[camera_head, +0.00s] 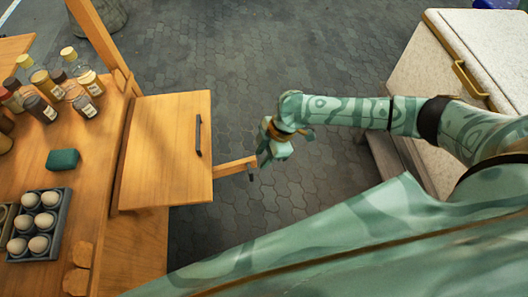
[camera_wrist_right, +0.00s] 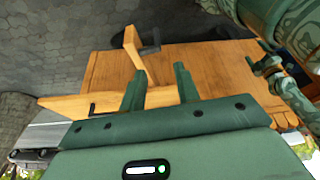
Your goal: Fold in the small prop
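The small prop (camera_head: 236,167) is a short wooden arm with a dark end piece. It sticks out from the right side of the cart's wooden flap (camera_head: 165,150), at an angle to it. The prop also shows in the right wrist view (camera_wrist_right: 134,50), beyond my fingers. My right gripper (camera_head: 268,152) is just right of the prop's dark end, apart from it. In the right wrist view its two fingers (camera_wrist_right: 159,88) are spread with nothing between them. My left gripper is outside the head view; a small green patterned part, likely it, shows at the right wrist view's right (camera_wrist_right: 266,64).
On the wooden cart top stand several bottles (camera_head: 48,85), a green sponge (camera_head: 62,160) and a grey egg tray (camera_head: 62,212). The flap carries a dark handle (camera_head: 198,135). A white cabinet (camera_head: 425,70) stands at upper right. The paved floor around my right gripper is clear.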

